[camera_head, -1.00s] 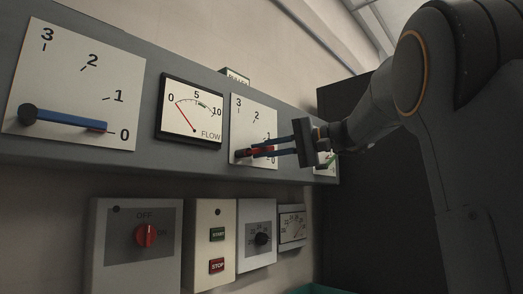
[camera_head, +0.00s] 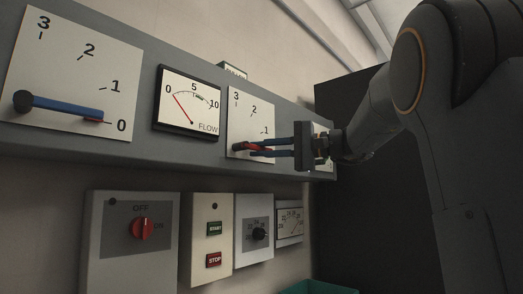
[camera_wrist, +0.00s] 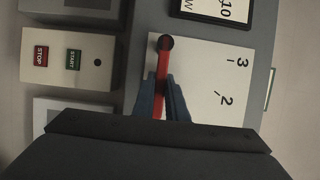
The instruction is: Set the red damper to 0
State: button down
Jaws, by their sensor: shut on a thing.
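The red damper lever (camera_head: 250,147) sits on a white dial plate (camera_head: 238,122) marked 3, 2, 1. It points right and nearly level, below the 1 mark; the 0 mark is hidden behind my gripper. My gripper (camera_head: 268,148) is shut on the red lever, its blue fingers on either side of it. In the wrist view the red lever (camera_wrist: 163,72) runs from a dark pivot (camera_wrist: 165,42) down between the fingers (camera_wrist: 162,98).
A blue lever (camera_head: 65,106) on the left plate points near 0. A FLOW gauge (camera_head: 189,102) stands between the plates, its needle near 0. Below are a red OFF/ON knob (camera_head: 142,229), START (camera_head: 214,229) and STOP (camera_head: 214,260) buttons, and a black knob (camera_head: 259,234).

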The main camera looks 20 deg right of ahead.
jog(key=c, duration=1.8)
grip_release()
jog(key=shift+o, duration=0.2)
jog(key=b+v, duration=0.1)
jog(key=v, duration=0.7)
jog(key=shift+b, duration=0.4)
jog(key=shift+a+f, duration=0.1)
jog(key=a+f+g+h, duration=0.2)
jog(key=a+f, duration=0.1)
jog(key=f, duration=0.9)
jog(key=s+a+f+m+g+h, duration=0.1)
jog(key=a+f+g+h, duration=0.15)
jog(key=f, duration=0.85)
jog(key=a+f+g+h, duration=0.1)
jog(key=a+f+h, duration=0.15)
jog(key=f, duration=0.95)
jog(key=s+f+n+g+h, duration=0.2)
jog(key=s+f+n+h, duration=0.1)
jog(key=s+f, duration=0.8)
jog(key=s+a+f+n+g+h, duration=0.1)
jog(key=s+f+n+g+h, duration=0.2)
jog(key=s+f, duration=0.8)
notch_tip(320, 180, down, 6)
jog(key=n+h, duration=0.1)
jog(key=n, duration=0.1)
jog(key=shift+a+r+n, duration=0.2)
jog(key=shift+a+n, duration=0.1)
